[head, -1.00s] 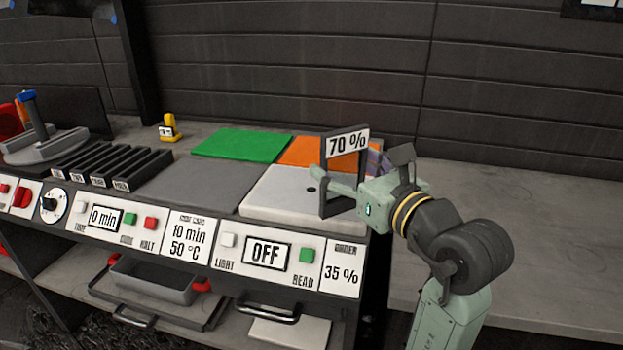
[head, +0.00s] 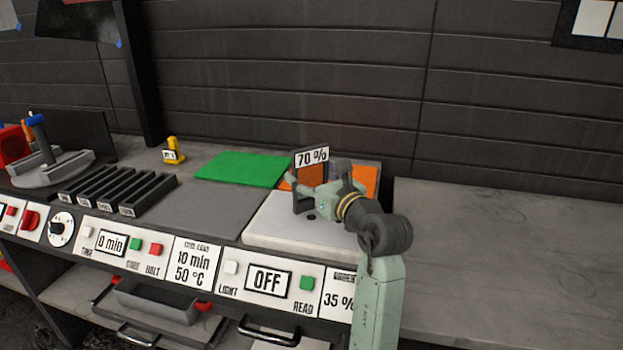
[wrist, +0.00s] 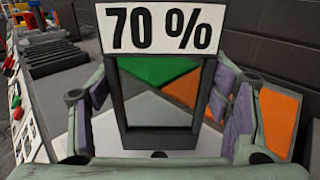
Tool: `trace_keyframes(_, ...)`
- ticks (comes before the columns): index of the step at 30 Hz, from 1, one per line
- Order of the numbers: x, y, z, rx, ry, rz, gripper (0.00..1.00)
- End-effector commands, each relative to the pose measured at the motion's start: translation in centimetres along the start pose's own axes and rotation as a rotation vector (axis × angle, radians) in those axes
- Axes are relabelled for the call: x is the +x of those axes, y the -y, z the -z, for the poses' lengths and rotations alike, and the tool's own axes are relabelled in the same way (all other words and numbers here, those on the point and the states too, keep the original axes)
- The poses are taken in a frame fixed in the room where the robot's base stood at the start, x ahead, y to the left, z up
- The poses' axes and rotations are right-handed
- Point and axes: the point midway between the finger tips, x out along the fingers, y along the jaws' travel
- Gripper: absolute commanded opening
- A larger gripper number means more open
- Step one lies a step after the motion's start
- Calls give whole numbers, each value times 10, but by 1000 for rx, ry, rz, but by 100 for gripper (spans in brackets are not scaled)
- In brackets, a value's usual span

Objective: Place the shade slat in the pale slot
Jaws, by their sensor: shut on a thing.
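The shade slat (head: 312,157) is a dark upright frame with a see-through pane and a white "70 %" label on top. My gripper (head: 322,188) is shut on it by its sides, above the white plate. In the wrist view the slat (wrist: 160,28) stands between the purple finger pads of my gripper (wrist: 160,97). The dark slotted rack (head: 118,190) stands to the left on the bench, with several parallel slots and small white labels at their front ends. The labels are too small to read, so I cannot tell which slot is the pale one.
The white plate (head: 275,228) with a dark hole lies below my gripper. A green plate (head: 240,169), an orange plate (head: 368,180) and a flat grey area (head: 205,210) are nearby. A yellow piece (head: 173,150) stands behind the rack. The bench (head: 500,240) at right is clear.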

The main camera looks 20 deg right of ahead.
Motion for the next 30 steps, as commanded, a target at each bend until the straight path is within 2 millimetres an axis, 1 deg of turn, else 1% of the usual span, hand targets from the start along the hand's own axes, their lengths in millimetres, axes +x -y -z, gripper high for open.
trace_keyframes(3,0,0,14,3,-2,0,42)
trace_keyframes(6,0,0,20,0,1,1,42)
trace_keyframes(13,-1,0,20,-1,1,0,42)
trace_keyframes(17,-1,0,25,0,1,0,42)
trace_keyframes(18,-1,0,25,-1,1,0,71)
trace_keyframes(27,-1,0,24,0,0,0,90)
trace_keyframes(30,-1,0,24,0,1,0,90)
